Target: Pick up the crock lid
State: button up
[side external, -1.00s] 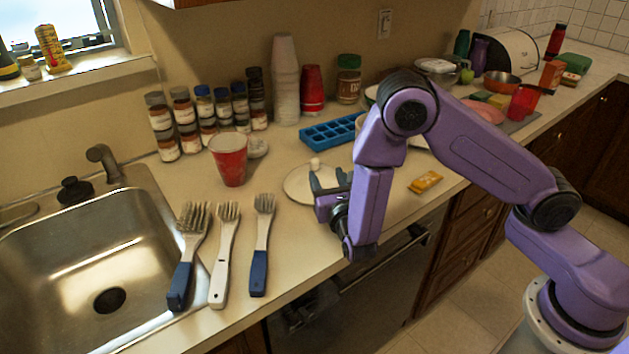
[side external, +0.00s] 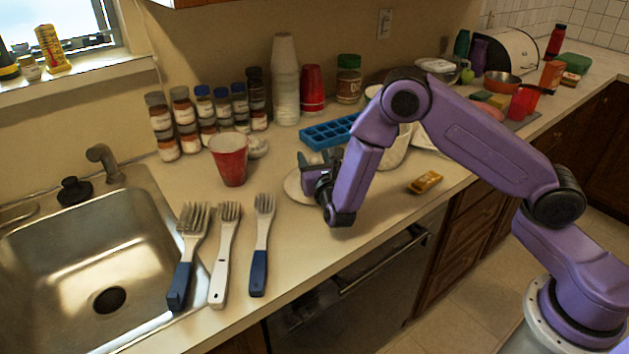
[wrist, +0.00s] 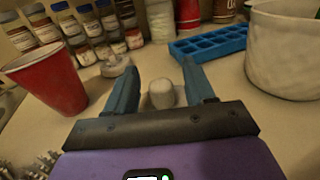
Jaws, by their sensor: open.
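The crock lid (side external: 294,187) is a pale, round disc lying on the counter, partly hidden behind my gripper (side external: 319,160) in the side view. In the wrist view, its pale knob (wrist: 162,94) stands between the two blue fingers of my gripper (wrist: 161,76). The fingers are open, with a gap on each side of the knob. The white crock (side external: 397,148) stands behind my arm and shows at the upper right of the wrist view (wrist: 285,50).
A red cup (side external: 230,160) and a small white object (side external: 257,146) stand left of the lid. A blue ice tray (side external: 330,131) lies behind it. Three brushes (side external: 225,250) lie near the sink (side external: 60,240).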

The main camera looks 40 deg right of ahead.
jog(key=shift+c, duration=0.4)
grip_shut()
jog(key=shift+r, duration=0.1)
